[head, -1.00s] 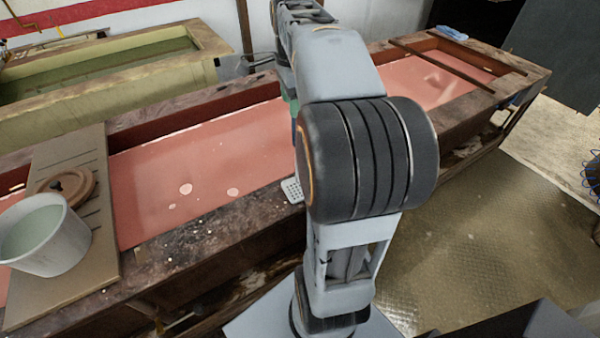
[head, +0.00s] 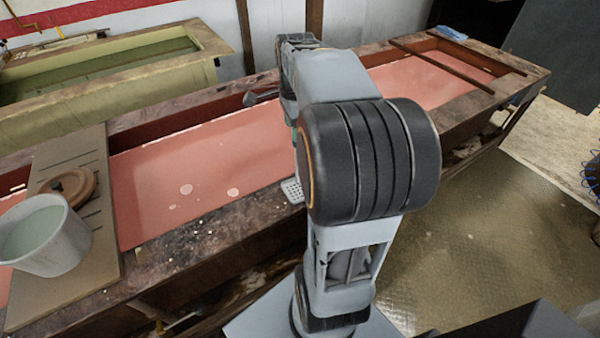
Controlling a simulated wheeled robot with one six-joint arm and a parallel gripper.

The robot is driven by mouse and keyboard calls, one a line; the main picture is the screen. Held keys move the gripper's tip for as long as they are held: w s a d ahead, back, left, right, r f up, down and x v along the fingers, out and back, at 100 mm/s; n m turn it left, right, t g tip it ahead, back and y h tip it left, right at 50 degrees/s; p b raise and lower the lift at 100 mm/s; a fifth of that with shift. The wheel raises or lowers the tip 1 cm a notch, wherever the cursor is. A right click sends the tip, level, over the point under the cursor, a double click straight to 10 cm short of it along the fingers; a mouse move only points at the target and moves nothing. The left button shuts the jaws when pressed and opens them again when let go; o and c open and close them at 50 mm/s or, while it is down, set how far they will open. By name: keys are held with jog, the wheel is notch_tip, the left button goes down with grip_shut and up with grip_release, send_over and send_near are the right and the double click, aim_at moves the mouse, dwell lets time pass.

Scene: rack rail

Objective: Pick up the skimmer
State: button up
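A pale perforated plate, which looks like the skimmer's head (head: 292,190), lies at the near rim of the long trough, just left of my arm. The rest of the skimmer is hidden behind my arm. A small grey part at my arm's end (head: 258,98) juts out left over the trough. My gripper's jaws are hidden by my own arm, so I cannot see whether they are open or touch anything. A teal sliver shows at the arm's left edge; I cannot tell what it belongs to.
The long wooden trough (head: 215,225) holds pink liquid with pale spots. A board (head: 85,270) across its left end carries a white bucket (head: 75,245) and a round wooden lid (head: 76,186). Two sticks span the far right end beside a blue cloth (head: 452,33). Floor is clear at right.

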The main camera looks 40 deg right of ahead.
grip_shut()
jog(key=shift+r, duration=0.1)
dwell(0.3)
